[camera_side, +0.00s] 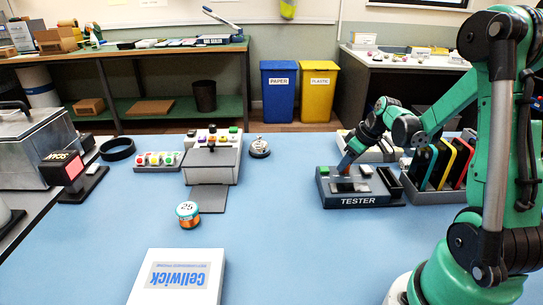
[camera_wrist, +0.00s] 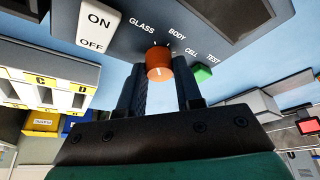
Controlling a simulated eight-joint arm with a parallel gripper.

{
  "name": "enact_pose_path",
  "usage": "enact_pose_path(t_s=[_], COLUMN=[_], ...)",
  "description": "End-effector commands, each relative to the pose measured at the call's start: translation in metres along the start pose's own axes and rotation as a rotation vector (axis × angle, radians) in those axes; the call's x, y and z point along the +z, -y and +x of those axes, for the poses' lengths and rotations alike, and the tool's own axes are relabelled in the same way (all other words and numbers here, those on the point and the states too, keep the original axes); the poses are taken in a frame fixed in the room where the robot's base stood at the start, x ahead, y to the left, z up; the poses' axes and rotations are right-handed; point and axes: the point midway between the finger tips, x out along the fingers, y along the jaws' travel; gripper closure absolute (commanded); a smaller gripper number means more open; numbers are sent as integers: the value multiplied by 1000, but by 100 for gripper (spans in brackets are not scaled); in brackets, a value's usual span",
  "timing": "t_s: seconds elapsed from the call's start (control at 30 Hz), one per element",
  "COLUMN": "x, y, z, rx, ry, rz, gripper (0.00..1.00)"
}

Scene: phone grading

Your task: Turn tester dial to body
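The grey tester (camera_side: 352,188) sits on the blue table in front of my arm. Its orange dial (camera_wrist: 160,64) shows in the wrist view, below the printed labels GLASS, BODY and CELL. A white mark shows on the dial, but I cannot tell for sure which label it points to. My gripper (camera_wrist: 161,80) is at the dial, with one dark finger on each side of it. The gap between the fingers is about the dial's width, and I cannot tell whether they touch it. In the side view my gripper (camera_side: 347,166) reaches down to the tester's top.
On the tester are a white ON/OFF switch (camera_wrist: 97,25), a green TEST button (camera_wrist: 203,73) and a dark screen (camera_wrist: 230,12). A rack of phones (camera_side: 440,165) stands close on the right. A white Cellwick box (camera_side: 180,278) and an orange-and-teal roll (camera_side: 188,214) lie at the left.

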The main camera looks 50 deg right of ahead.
Motion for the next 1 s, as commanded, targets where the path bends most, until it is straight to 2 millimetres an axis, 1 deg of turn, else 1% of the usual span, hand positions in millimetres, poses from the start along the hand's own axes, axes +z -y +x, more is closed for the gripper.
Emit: enact_pose_path(t_s=[0.03,0.07,0.1,0.37,0.57,1.0], x=[0,0,0,0,0,-1], y=[0,0,0,0,1,2], z=[0,0,0,0,0,0], rx=[0,0,0,7,36,171], ry=[0,0,0,0,-1,-2], rz=[0,0,0,15,85,408], gripper=[89,98,100,100,100,100])
